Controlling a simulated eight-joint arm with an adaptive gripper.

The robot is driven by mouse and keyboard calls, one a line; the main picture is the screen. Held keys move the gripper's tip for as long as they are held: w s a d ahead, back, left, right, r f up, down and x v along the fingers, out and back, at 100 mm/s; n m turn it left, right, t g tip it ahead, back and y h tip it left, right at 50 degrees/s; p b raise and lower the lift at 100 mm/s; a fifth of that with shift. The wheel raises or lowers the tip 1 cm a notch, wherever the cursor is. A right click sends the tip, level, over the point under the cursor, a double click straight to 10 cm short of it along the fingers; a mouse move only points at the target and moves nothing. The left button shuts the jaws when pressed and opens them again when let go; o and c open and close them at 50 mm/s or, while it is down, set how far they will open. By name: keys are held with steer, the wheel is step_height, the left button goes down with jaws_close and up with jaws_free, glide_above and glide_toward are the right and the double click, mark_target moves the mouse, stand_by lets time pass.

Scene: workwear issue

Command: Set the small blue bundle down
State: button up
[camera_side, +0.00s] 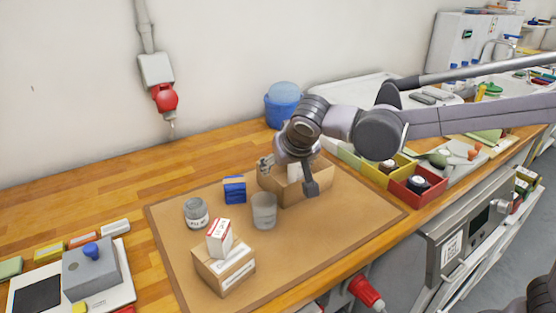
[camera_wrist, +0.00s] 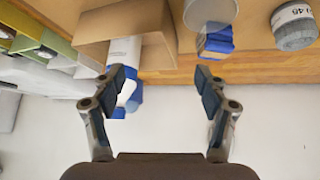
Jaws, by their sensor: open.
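The small blue bundle (camera_side: 234,190) stands on the brown mat (camera_side: 330,222), left of an open cardboard box (camera_side: 308,187) and behind a clear cup (camera_side: 264,211). In the wrist view the blue bundle (camera_wrist: 218,42) shows partly behind the cup (camera_wrist: 208,14). My gripper (camera_side: 288,175) is over the cardboard box, to the right of the bundle and apart from it. In the wrist view my gripper (camera_wrist: 162,80) has its fingers spread with nothing between them. A white and blue carton (camera_wrist: 124,50) is in the cardboard box, partly hidden by one finger.
A grey jar (camera_side: 196,214) stands left of the bundle. A small red and white carton (camera_side: 219,238) sits on a brown carton (camera_side: 224,270) at the front. Red (camera_side: 417,188) and yellow (camera_side: 388,170) bins line the right. The mat's front right is clear.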

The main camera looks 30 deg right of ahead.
steer(key=s+d+f+n+y, duration=0.1)
steer(key=s+d+f, duration=0.1)
steer(key=s+d, duration=0.5)
steer(key=s+d+f+n+y, duration=0.1)
steer(key=s+d+f+n, duration=0.1)
steer(key=s+d, duration=0.5)
steer(key=s, duration=0.5)
steer(key=shift+s+f+y, duration=0.3)
steer(key=shift+s+f, duration=0.05)
steer(key=shift+f, duration=0.05)
